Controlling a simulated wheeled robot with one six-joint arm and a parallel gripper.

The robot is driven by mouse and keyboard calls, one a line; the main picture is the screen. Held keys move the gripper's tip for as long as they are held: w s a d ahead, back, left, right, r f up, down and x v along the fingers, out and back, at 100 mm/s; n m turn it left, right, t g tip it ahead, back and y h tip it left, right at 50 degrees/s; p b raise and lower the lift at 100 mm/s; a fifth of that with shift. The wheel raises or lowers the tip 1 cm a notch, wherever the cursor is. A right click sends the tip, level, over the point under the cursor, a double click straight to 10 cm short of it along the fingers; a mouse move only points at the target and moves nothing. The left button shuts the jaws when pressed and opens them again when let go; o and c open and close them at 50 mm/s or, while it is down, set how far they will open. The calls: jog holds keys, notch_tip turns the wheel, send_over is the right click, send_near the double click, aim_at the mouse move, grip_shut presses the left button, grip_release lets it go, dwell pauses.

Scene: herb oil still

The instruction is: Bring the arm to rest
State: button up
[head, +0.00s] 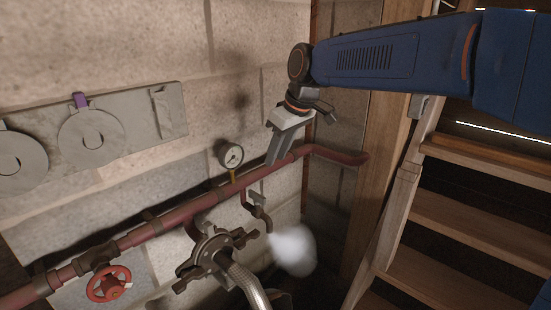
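My blue arm (380,58) reaches in from the upper right of the head view. My gripper (276,160) hangs at its end, tilted down and slightly left. It is in front of the block wall and the red pipe, up and right of the gauge. Its grey fingers overlap from this side, so I cannot tell whether they are apart. I see nothing held in it, and I cannot tell how far it is from the pipe.
A red pipe (130,238) runs along the wall, with a round gauge (231,157) and red handwheel (109,284). A clamped coupling (213,250) joins a metal hose (246,285). White vapour (293,250) hangs beside it. Wooden stairs (455,210) stand right; a grey plate (125,120) is left.

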jog(key=s+d+m+h, duration=0.1)
jog(key=s+d+m, duration=0.3)
jog(key=d, duration=0.8)
jog(key=s+d+f+m+h, duration=0.1)
jog(key=s+d+f+m, duration=0.1)
jog(key=s+d+f, duration=0.3)
jog(key=s+d+f+m+t+h, duration=0.1)
jog(key=s+d+f+m, duration=0.1)
jog(key=s+d+f, duration=0.3)
jog(key=s+d+f+m+t, duration=0.1)
jog(key=s+d+f, duration=0.4)
jog(key=s+d, duration=0.6)
jog(key=s+m, duration=0.1)
jog(key=s, duration=0.2)
jog(key=shift+s+d+m+h, duration=0.35)
jog(key=shift+s+m+h, duration=0.05)
jog(key=shift+r, duration=0.1)
